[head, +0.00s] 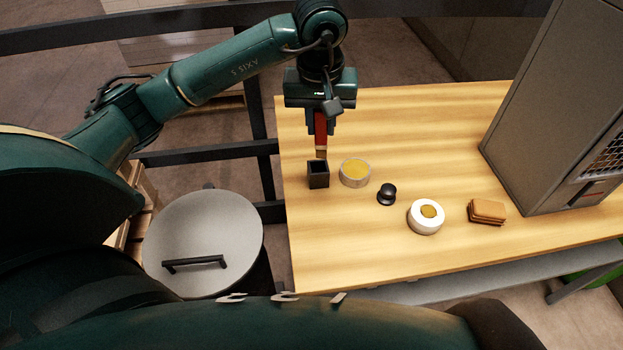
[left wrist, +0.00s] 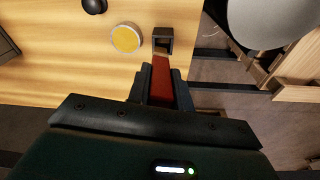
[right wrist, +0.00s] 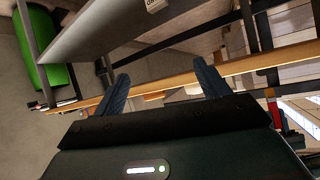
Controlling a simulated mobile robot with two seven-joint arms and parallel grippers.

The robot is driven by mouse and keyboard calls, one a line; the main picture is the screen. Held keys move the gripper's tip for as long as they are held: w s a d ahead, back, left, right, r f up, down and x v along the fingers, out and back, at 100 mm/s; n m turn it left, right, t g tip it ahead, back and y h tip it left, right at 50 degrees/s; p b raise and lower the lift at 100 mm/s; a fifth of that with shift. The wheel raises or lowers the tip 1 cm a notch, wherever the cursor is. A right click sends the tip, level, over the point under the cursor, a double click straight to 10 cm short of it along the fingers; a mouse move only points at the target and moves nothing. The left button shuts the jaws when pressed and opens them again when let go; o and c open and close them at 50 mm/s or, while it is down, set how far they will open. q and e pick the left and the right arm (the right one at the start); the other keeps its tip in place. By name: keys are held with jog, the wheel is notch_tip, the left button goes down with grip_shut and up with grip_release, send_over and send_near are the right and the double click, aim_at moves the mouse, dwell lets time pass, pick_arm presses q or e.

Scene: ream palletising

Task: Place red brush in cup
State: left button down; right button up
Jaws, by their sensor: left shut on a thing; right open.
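My left gripper (head: 320,122) is shut on the red brush (head: 321,132), which hangs with its tan bristle end down. The brush also shows in the left wrist view (left wrist: 161,82) between the fingers. The cup (head: 318,176) is a small black square holder standing on the table near its left edge; it also shows in the left wrist view (left wrist: 163,40). The bristle end is just above or at the cup's far rim in the head view; I cannot tell whether it is inside the opening. My right gripper (right wrist: 157,80) is open and empty in the right wrist view.
The wooden table (head: 400,120) holds a round yellow-topped tin (head: 355,172), a black knob-like piece (head: 387,194), a white roll (head: 426,217) and a brown stack (head: 487,211). A tall grey cabinet (head: 550,110) stands at the right. A lidded grey bin (head: 205,235) is left of the table.

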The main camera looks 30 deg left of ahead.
aim_at(319, 150)
pick_arm(q)
jog(key=shift+w+a+n+g+b, duration=0.45)
jog(key=shift+w+n, duration=0.15)
jog(key=shift+w, duration=0.1)
pick_arm(e)
jog(key=shift+o, duration=0.7)
jog(key=shift+w+a+f+y, duration=0.1)
jog(key=shift+a+f+y, duration=0.2)
jog(key=shift+f, duration=0.15)
pick_arm(q)
jog(key=shift+w+a+r+n, duration=0.15)
jog(key=shift+w+a+n, duration=0.05)
jog(key=shift+w+n, duration=0.1)
pick_arm(e)
jog(key=shift+o, duration=0.4)
jog(key=shift+a, duration=0.15)
pick_arm(q)
jog(key=shift+g+b, duration=0.3)
jog(key=shift+g, duration=0.05)
jog(key=shift+n, duration=0.3)
notch_tip(319, 150, down, 6)
jog(key=shift+f+p, duration=0.15)
jog(key=shift+p, duration=0.15)
notch_tip(319, 150, down, 3)
jog(key=shift+f, duration=0.1)
jog(key=shift+w, duration=0.1)
pick_arm(e)
jog(key=shift+r+n, duration=0.3)
jog(key=shift+r, duration=0.05)
